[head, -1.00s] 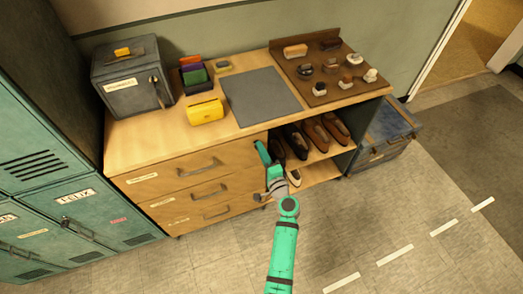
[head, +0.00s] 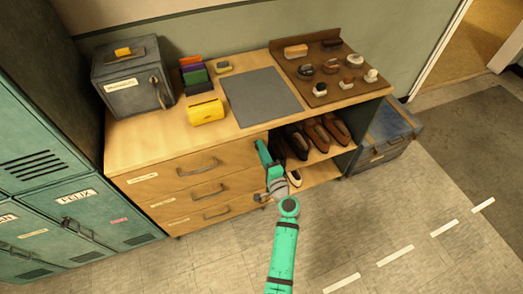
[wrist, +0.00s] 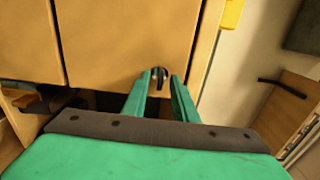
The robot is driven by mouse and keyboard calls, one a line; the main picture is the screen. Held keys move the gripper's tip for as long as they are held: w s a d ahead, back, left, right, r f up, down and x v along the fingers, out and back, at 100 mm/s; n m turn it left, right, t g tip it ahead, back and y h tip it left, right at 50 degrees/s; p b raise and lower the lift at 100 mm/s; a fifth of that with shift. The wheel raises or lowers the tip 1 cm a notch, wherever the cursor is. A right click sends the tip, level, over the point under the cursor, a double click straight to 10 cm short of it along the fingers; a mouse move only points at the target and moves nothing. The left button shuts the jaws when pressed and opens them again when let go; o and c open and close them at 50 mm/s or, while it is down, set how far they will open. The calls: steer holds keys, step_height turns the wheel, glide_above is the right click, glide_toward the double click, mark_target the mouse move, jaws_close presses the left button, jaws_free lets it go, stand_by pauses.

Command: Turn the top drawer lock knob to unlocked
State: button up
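The wooden top drawer (head: 150,183) is shut, with a grey bar handle (head: 197,169). My gripper (head: 262,152) is at the right end of its front in the head view. In the wrist view a small dark lock knob (wrist: 159,75) sits on the wooden front between the two green fingertips of my gripper (wrist: 161,78). The fingers are apart, one on each side of the knob, with narrow gaps that look clear of it. The knob is hidden behind my gripper in the head view. I cannot tell which way the knob is turned.
Shoes (head: 318,134) stand on open shelves right of the drawers. Green lockers (head: 40,170) stand left. The floor in front is clear.

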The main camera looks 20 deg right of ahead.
steer(key=s, duration=1)
steer(key=shift+s+d, duration=0.2)
steer(key=shift+s, duration=0.15)
steer(key=s+a+f+n+g+h, duration=0.1)
steer(key=s+a+f+n, duration=0.1)
steer(key=s+a+f, duration=0.3)
steer(key=s+a+n+g, duration=0.2)
steer(key=s+n, duration=0.1)
steer(key=s, duration=0.5)
steer(key=s+a+f+n+g+h, duration=0.1)
steer(key=s+a+f+n, duration=0.1)
steer(key=s+a+f, duration=0.3)
steer(key=s+a+r+n, duration=0.4)
steer(key=s+r+n, duration=0.1)
steer(key=s+r, duration=0.3)
steer(key=s+a+r+n+t+y, duration=0.1)
steer(key=s+a+r+n, duration=0.3)
steer(key=s+r, duration=0.4)
steer(key=shift+a+r+n, duration=0.25)
steer(key=shift+r+n, duration=0.2)
steer(key=shift+n, duration=0.45)
